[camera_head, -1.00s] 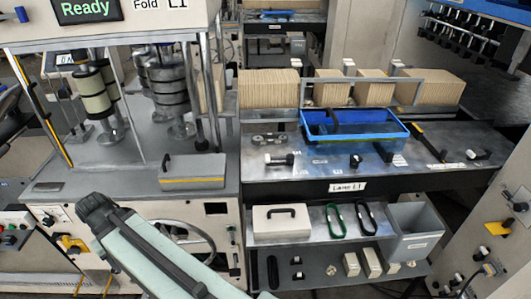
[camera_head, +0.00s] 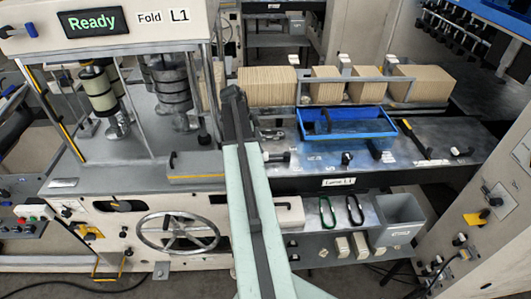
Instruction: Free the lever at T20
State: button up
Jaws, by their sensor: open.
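No label reading T20 can be made out, so I cannot tell which lever is meant. On the grey bench top (camera_head: 300,172) are a lever with a pale end and black grip (camera_head: 277,157), a black knob (camera_head: 347,158) and another small lever (camera_head: 461,151) at the far right. My pale green arm rises from the bottom centre, and its dark upper end stands in front of the bench's left end. My gripper's fingers cannot be made out. The arm hides part of the bench's left side and the shelf below.
A blue tray (camera_head: 372,137) sits on the bench before stacks of brown sheets (camera_head: 267,82). The folding machine showing Ready (camera_head: 90,22), with its handwheel (camera_head: 178,232), stands left. A grey bin (camera_head: 400,212) is below right. A control panel (camera_head: 495,185) stands right.

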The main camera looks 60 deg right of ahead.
aim_at(266, 154)
jog(key=b+x, duration=0.5)
jog(key=x, duration=0.1)
jog(key=shift+f, duration=0.4)
jog(key=shift+r, duration=0.15)
grip_shut()
dwell(0.6)
